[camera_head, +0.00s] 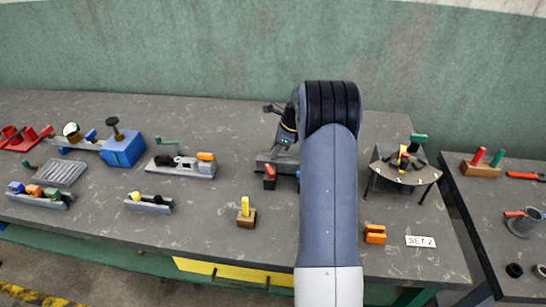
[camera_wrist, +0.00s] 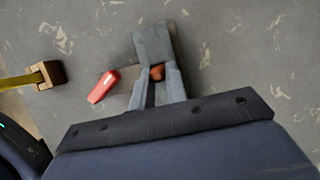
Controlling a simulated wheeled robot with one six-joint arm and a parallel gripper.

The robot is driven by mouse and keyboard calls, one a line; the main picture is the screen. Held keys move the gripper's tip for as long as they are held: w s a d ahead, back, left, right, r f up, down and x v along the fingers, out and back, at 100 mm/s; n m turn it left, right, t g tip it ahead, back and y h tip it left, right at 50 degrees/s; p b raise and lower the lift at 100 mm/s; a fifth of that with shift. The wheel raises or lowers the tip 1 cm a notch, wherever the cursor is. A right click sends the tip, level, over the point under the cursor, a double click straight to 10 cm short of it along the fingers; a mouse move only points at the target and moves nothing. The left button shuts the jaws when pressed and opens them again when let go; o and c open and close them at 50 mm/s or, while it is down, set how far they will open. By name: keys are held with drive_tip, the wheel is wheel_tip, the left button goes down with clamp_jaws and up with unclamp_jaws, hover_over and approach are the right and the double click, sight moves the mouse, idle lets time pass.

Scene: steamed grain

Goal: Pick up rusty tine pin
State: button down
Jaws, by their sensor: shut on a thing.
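In the wrist view my gripper (camera_wrist: 157,80) has its two grey fingers closed around a small rusty-brown piece (camera_wrist: 157,72), which looks like the rusty tine pin. Only a short bit of it shows between the fingers; the rest is hidden. A grey block (camera_wrist: 150,42) lies just beyond the fingertips; I cannot tell whether the pin touches it. In the head view a grey block (camera_head: 262,163) shows beside my arm, and my arm covers the fingers and the pin.
A red-topped piece (camera_wrist: 103,87) lies close left of the fingers. A yellow-handled wooden block (camera_head: 246,215) stands nearer the table's front edge. A curved stand (camera_head: 398,172), orange block (camera_head: 375,234) and SET 2 card (camera_head: 420,241) are right of my arm. Bare table (camera_head: 215,125) lies behind.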

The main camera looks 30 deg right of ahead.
drive_tip(key=shift+r, duration=0.15)
wheel_tip(320, 180, up, 18)
idle(0.7)
